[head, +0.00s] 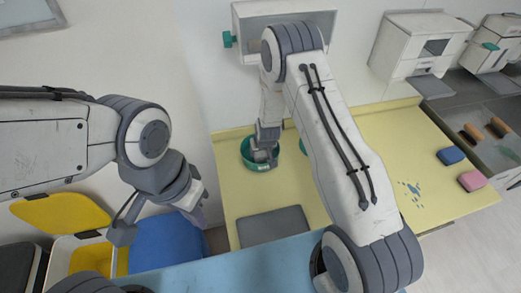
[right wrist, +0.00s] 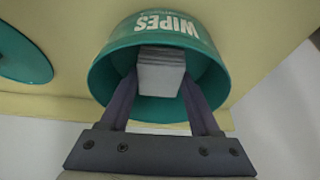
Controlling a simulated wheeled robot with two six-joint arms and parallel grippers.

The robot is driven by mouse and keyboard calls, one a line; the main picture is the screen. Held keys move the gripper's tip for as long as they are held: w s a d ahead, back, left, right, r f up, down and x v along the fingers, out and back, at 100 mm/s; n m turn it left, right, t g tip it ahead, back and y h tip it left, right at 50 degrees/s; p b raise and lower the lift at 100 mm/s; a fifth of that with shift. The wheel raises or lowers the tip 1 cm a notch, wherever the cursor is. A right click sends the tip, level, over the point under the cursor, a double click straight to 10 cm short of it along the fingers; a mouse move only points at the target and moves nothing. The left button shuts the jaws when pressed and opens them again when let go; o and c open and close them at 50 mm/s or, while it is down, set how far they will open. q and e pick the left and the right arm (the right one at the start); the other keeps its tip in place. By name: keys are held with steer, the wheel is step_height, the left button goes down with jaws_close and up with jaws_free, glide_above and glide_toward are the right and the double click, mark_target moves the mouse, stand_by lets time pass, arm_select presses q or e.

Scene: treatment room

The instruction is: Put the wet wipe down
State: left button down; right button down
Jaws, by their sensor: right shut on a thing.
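A green tub (head: 261,166) marked WIPES stands at the back left of the yellow counter (head: 345,120). It fills the upper middle of the right wrist view (right wrist: 110,70). My right gripper (head: 265,154) reaches down into the tub's mouth. In the right wrist view its two fingers (right wrist: 160,80) are shut on a pale grey folded wet wipe (right wrist: 160,72), which is within the tub's rim. The wipe is hard to make out in the head view. My left gripper (head: 198,214) hangs left of the counter, away from the tub; its opening is unclear.
A grey mat (head: 272,226) lies at the counter's front left. A round green piece (right wrist: 22,55) lies beside the tub, mostly hidden by my arm in the head view. Blue spots (head: 411,191), a blue sponge (head: 451,155) and a pink sponge (head: 472,180) are at the right.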

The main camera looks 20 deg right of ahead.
steer(key=shift+f, duration=0.2)
steer(key=shift+c, duration=0.6)
jaws_free()
